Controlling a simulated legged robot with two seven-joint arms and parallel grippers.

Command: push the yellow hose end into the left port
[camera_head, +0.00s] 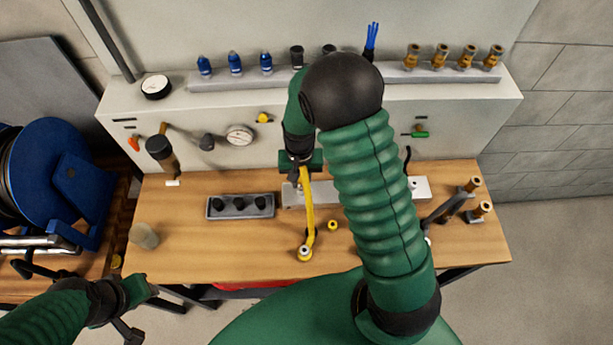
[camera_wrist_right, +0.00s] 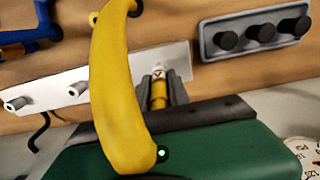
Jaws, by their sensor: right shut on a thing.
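The yellow hose (camera_head: 308,205) runs from my right gripper (camera_head: 300,172) down to a round fitting near the table's front edge. In the right wrist view, my right gripper (camera_wrist_right: 160,92) is shut on the yellow hose end (camera_wrist_right: 158,95), and the hose arcs up in front of the camera. The pale port plate (camera_wrist_right: 115,78) lies beyond, with white stub ports. The held end lines up with a white stub, the left port (camera_wrist_right: 158,72); I cannot tell whether they touch. In the head view my arm hides part of the plate (camera_head: 325,192). My left gripper (camera_head: 143,308) is open and empty.
A dark tray with black plugs (camera_head: 240,215) lies left of the plate. A small yellow ring (camera_head: 333,225) lies right of the hose. A grey cup (camera_head: 144,236) stands at the left table edge. A gauge panel (camera_head: 225,155) closes the back. The front-left tabletop is clear.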

